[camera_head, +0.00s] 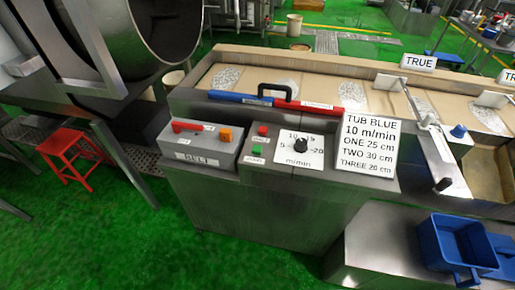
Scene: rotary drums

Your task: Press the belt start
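The belt control panel is on the near end of the conveyor housing. A green button (257,150) sits there with a small white label beneath it, too small to read. A red button (263,130) is just behind it. To the right is a white speed dial plate (313,160) marked m/min, with a black knob (300,144). To the left is a grey box (203,158) labelled BELT, bearing a red lever (187,126) and an orange button (226,134). Neither of my grippers is in view.
A white sign (369,142) reading TUB BLUE, 10 m/min stands right of the dial. A bar with blue and red halves (240,98) lies behind the buttons. The tan belt (255,80) carries pale speckled patches. Blue tubs (455,245) stand at right, a red stool (70,150) at left.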

